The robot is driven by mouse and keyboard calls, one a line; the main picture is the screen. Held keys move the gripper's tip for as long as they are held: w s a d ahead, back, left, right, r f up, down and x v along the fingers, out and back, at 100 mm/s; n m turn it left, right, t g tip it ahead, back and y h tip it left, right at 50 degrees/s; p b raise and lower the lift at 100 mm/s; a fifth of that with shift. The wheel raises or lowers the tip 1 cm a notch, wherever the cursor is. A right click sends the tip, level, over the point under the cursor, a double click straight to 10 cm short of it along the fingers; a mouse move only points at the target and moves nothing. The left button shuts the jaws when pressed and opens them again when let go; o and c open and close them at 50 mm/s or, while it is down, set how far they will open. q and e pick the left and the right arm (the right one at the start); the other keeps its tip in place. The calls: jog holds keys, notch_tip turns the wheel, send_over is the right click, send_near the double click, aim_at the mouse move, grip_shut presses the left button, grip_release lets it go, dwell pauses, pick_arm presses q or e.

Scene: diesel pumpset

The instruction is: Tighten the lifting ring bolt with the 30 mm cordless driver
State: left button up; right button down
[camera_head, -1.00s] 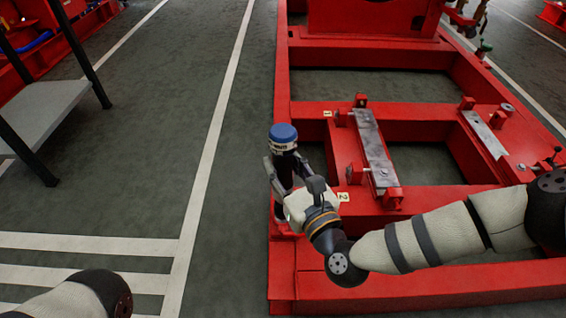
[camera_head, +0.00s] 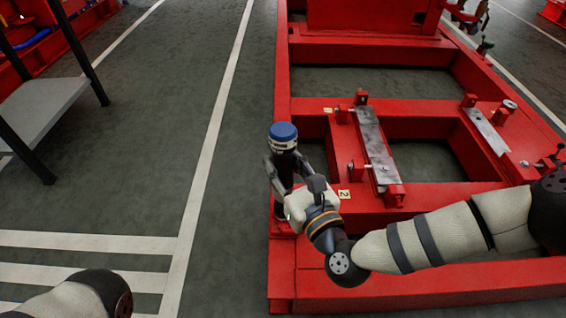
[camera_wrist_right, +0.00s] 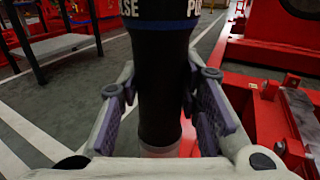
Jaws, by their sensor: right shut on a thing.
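The cordless driver (camera_head: 283,138) has a blue top and a dark body and stands upright at the left rail of the red frame. My right gripper (camera_head: 279,178) is shut on it. In the right wrist view the driver's black body (camera_wrist_right: 160,85) is between the two finger pads of the right gripper (camera_wrist_right: 165,105). The driver's lower end and the lifting ring bolt are hidden behind the gripper and rail. My left gripper is out of view; only part of the left arm shows at the lower left.
The red base frame (camera_head: 345,225) fills the right side, with metal plates (camera_head: 375,145) and clamp screws on its cross members. A grey shelf (camera_head: 40,112) with black legs stands at the left. The marked floor between them is clear.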

aim_at(289, 154)
jog(key=shift+f+b, duration=0.35)
jog(key=shift+b, duration=0.15)
dwell(0.3)
jog(key=shift+r+p, duration=2.15)
jog(key=shift+r, duration=0.9)
jog(key=shift+f, duration=0.1)
